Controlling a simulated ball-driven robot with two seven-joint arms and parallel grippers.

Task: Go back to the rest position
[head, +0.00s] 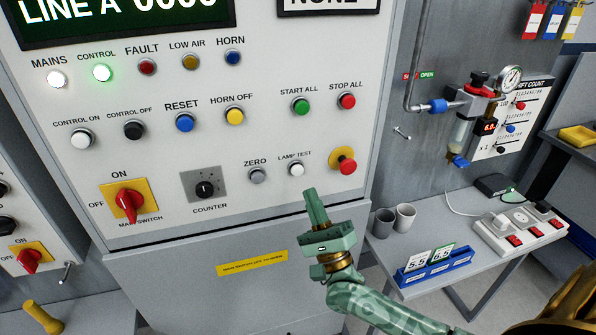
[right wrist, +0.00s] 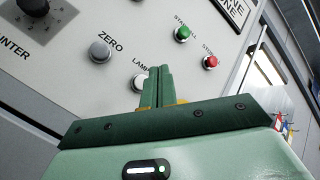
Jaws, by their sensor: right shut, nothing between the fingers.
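My right gripper (head: 314,205) is green and shut, with nothing between its fingers. In the head view it stands in front of the lower right part of the control panel (head: 225,150), below the white lamp test button (head: 296,168). In the right wrist view the closed fingers (right wrist: 157,86) point up at the panel and overlap part of the white lamp test button (right wrist: 140,82). I cannot tell whether the fingertips touch the panel. My left gripper is not in view.
The red emergency stop knob (head: 347,166) sticks out right of the gripper. A grey side table (head: 395,250) holds two cups (head: 405,216), a blue rack (head: 433,268) and a power strip (head: 520,230). A pressure gauge (head: 509,79) hangs on the wall behind.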

